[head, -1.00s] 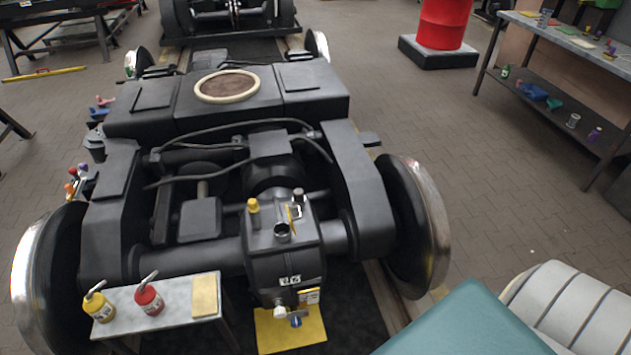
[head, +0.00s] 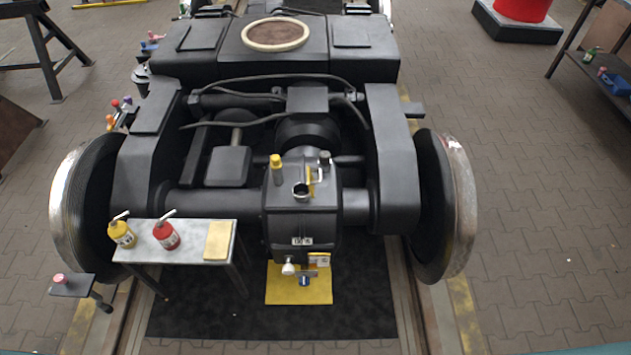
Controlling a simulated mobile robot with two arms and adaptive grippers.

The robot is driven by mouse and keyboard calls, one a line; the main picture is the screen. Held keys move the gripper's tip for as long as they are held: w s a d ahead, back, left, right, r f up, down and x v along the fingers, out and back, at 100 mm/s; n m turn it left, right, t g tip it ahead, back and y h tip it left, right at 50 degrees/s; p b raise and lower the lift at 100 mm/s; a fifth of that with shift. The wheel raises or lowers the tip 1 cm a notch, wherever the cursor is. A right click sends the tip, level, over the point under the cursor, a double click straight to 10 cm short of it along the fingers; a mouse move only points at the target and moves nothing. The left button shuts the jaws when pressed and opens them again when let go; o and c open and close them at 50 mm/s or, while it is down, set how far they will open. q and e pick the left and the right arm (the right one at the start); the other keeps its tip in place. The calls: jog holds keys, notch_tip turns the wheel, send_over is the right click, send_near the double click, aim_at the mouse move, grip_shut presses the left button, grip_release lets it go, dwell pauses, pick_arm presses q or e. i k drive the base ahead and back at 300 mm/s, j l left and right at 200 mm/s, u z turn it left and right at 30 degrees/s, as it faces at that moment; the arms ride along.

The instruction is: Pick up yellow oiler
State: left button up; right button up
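The yellow oiler (head: 122,234) stands upright at the left end of a small grey table (head: 190,255) in front of the bogie. It has a thin spout tilted up to the right and a pale label. A red oiler (head: 166,234) of the same shape stands just right of it. A yellow pad or cloth (head: 219,240) lies at the table's right end. Neither of my grippers shows in the head view.
The black bogie (head: 230,165) with its large wheels fills the area behind the table. A gearbox (head: 302,215) stands right of the table, above a yellow mat (head: 285,285). A small dark step with a pink item (head: 72,285) juts out at left.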

aim_at(118, 230)
jog(key=k+u, duration=0.15)
jog(key=u, duration=1.35)
